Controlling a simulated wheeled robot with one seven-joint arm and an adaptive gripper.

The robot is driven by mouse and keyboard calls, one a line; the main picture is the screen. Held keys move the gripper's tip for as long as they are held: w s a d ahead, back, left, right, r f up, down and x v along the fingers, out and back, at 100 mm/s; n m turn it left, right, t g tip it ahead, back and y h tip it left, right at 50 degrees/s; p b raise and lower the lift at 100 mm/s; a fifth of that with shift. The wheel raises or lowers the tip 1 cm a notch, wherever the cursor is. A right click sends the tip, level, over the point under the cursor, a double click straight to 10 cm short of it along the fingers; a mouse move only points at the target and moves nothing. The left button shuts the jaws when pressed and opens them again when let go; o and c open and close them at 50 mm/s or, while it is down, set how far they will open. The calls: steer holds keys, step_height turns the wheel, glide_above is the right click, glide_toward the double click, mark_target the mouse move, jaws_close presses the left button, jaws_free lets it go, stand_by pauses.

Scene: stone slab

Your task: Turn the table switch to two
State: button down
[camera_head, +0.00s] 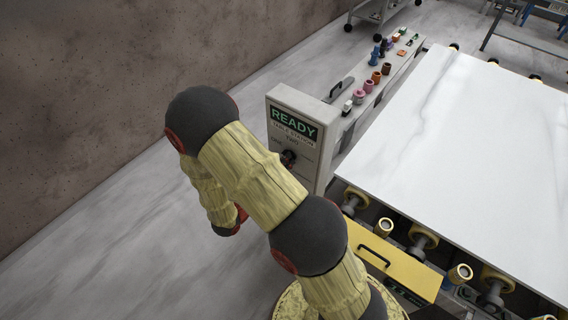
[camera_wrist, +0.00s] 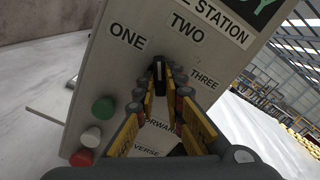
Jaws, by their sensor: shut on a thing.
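The table switch is a black knob (camera_wrist: 159,68) on a light grey control panel (camera_wrist: 105,75), seen in the wrist view. The labels ONE (camera_wrist: 126,37), TWO (camera_wrist: 187,27) and THREE (camera_wrist: 204,80) stand around it. My gripper (camera_wrist: 166,84) is shut on the knob, with yellow-and-black fingers on either side of it. The fingers partly hide the knob, and I cannot tell exactly which label it points to. In the head view the panel (camera_head: 309,169) stands upright with a READY sign, and the dark switch area (camera_head: 289,157) shows beside my arm. My gripper is not clearly visible there.
Below the switch are a black selector (camera_wrist: 178,149) near FORWARD and REVERSE labels, and green (camera_wrist: 103,108), white (camera_wrist: 91,137) and red (camera_wrist: 82,157) buttons. A white stone slab (camera_head: 470,150) on rollers lies right of the panel. A brown wall (camera_head: 80,100) stands at left.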

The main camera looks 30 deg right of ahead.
steer(key=m+b, duration=0.2)
steer(key=m, duration=0.4)
steer(key=shift+b, duration=0.4)
stand_by(0.3)
steer(key=c, duration=1.9)
jaws_free()
steer(key=v, duration=1.2)
